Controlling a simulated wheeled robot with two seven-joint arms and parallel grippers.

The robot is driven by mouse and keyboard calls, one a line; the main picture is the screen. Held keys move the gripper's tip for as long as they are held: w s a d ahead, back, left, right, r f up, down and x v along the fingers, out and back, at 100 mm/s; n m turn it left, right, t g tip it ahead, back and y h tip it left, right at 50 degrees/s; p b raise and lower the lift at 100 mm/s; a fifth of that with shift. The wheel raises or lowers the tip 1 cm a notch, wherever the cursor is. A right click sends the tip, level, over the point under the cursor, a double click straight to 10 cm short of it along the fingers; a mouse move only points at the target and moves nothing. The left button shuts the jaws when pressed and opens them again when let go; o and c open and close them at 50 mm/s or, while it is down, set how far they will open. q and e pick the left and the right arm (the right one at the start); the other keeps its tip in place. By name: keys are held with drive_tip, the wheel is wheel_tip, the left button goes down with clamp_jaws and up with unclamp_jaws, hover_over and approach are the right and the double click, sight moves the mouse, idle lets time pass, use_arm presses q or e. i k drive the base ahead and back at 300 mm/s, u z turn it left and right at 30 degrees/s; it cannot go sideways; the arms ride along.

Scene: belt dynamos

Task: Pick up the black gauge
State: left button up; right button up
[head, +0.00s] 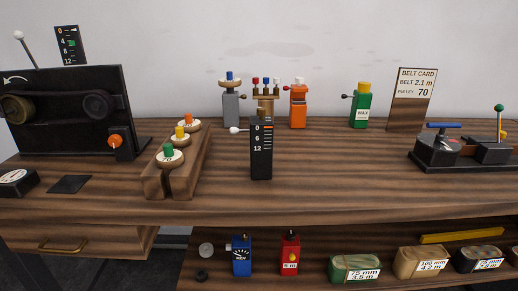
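A black gauge (261,160) with a white scale marked 0, 6 and 12 and a small red mark near its top stands upright in the middle of the wooden bench. A white-tipped lever (237,130) sticks out at its upper left. A second black scale plate (68,45), marked 0, 4, 8 and 12, rises behind the dark belt machine (70,105) at the far left. Neither of my grippers is in view.
A wooden block (178,165) with colored pegs stands left of the gauge. Grey (231,108), orange (298,106) and green (361,106) bottle-like units stand behind. A black device (450,150) sits right. Bare bench (340,170) lies right of the gauge. A lower shelf holds several items.

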sight(261, 132)
drive_tip(key=z, duration=2.05)
drive_tip(key=k, duration=1.2)
drive_tip(key=u, duration=1.55)
drive_tip(key=i, duration=0.45)
drive_tip(key=u, duration=0.05)
drive_tip(key=k, duration=1.05)
drive_tip(key=z, duration=0.95)
drive_tip(key=i, duration=1.05)
drive_tip(key=u, duration=0.45)
drive_tip(key=i, duration=0.9)
drive_tip(key=u, duration=0.85)
